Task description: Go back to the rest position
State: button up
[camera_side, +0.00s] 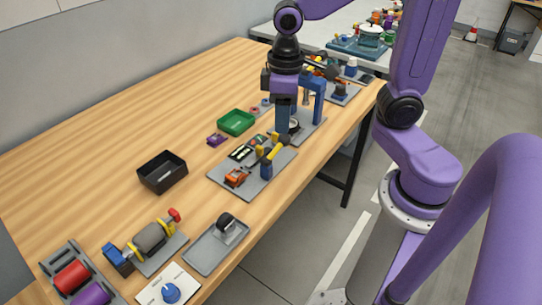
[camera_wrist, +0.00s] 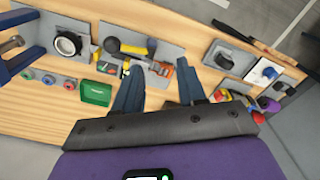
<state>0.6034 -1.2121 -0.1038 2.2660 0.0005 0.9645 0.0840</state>
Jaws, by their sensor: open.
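My gripper (camera_side: 285,122) hangs fingers-down over the far right part of the wooden table (camera_side: 95,155), close to a blue arch-shaped frame (camera_side: 319,92) on a grey plate. In the wrist view my gripper (camera_wrist: 159,74) shows two dark blue fingers spread apart. From the side the fingers overlap and cover part of what stands behind. I cannot tell their exact height above the table.
A plate with a yellow-handled tool (camera_side: 272,152) and an orange part (camera_side: 235,178) lies nearby. A green tray (camera_side: 236,122), a black bin (camera_side: 162,172), a wheel plate (camera_side: 217,244) and a blue knob (camera_side: 171,292) also stand here. The left table top is mostly clear.

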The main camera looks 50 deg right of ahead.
jog(key=s+f+n, duration=0.1)
jog(key=s+n, duration=0.5)
jog(key=s, duration=0.8)
jog(key=shift+d+f+n, duration=0.25)
jog(key=shift+d+n, duration=0.05)
jog(key=shift+d, duration=0.05)
